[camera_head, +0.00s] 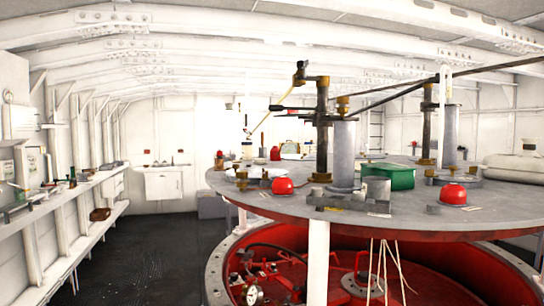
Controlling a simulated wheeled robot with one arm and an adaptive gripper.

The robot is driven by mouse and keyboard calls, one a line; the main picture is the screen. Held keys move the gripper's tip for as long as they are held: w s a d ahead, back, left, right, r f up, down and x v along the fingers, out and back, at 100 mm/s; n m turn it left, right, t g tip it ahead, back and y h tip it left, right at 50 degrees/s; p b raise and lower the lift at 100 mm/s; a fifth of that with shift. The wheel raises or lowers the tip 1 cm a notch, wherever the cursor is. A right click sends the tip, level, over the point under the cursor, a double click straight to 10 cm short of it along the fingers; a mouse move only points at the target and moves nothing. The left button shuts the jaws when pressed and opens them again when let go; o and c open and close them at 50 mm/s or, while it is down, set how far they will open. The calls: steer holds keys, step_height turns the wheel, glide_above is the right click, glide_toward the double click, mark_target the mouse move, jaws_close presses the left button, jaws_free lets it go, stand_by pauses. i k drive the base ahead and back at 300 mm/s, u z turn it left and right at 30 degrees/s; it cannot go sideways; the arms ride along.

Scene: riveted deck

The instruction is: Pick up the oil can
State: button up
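I cannot make out an oil can for certain. Small items stand on the long white shelf (55,205) along the left wall, among them dark bottles (72,178), too small to tell apart. A small red object (275,153) stands toward the back of the round grey platform (290,205). It is too small to name. My gripper is not in view.
The platform carries red domes (283,186), a grey cylinder (343,155), a green box (402,177) and long dark levers. Below it is a red-lined round pit (330,275) with a gauge. Dark floor (145,255) is clear between shelf and pit.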

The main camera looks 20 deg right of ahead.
mark_target(275, 154)
steer(key=u, duration=3.25)
steer(key=i, duration=2.15)
steer(key=z, duration=3.3)
steer(key=i, duration=2.05)
